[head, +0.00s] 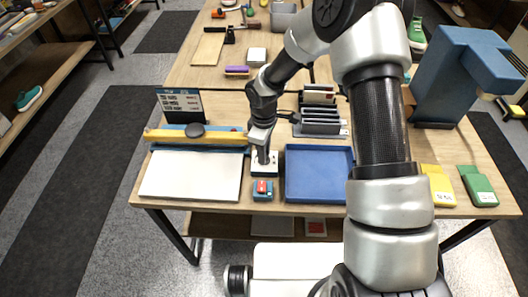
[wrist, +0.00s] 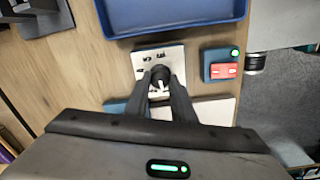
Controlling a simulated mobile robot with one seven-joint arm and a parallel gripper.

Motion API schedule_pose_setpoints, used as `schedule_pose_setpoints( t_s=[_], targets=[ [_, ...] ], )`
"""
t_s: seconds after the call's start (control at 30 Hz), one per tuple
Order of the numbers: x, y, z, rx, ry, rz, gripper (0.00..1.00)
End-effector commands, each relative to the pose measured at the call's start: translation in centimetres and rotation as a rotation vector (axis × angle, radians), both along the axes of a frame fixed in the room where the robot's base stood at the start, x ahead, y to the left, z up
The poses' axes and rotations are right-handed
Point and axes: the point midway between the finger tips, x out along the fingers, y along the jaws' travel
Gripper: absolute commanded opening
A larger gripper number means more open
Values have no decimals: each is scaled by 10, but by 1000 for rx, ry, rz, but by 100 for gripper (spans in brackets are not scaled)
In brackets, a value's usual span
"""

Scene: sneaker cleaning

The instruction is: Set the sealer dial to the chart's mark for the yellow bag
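The sealer (head: 190,177) has a white bed and a yellow bar at the left of the table. The chart (head: 180,103) is a dark board with small pictures behind it, too small to read. The dial (wrist: 160,74) is a dark knob on a white plate (wrist: 145,60) with small black marks, right of the sealer. My gripper (head: 263,160) points down over this plate. In the wrist view its fingers (wrist: 160,82) flank the knob with no clear gap. The pointer and some marks are hidden. A yellow bag (head: 438,184) lies at the table's right.
A small blue box with a red top (head: 262,189) sits in front of the dial plate. A blue tray (head: 318,198) is close on the right. A dark rack (head: 320,128) stands behind the tray. A green bag (head: 478,186) lies far right.

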Motion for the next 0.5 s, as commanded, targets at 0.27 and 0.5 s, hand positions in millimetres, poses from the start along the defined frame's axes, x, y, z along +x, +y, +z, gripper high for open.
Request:
schedule_pose_setpoints(
  t_s=[0.27,0.5],
  targets=[
    [0,0,0,0,0,-12,1],
    [0,0,-2,-1,-1,-103,1]
  ],
)
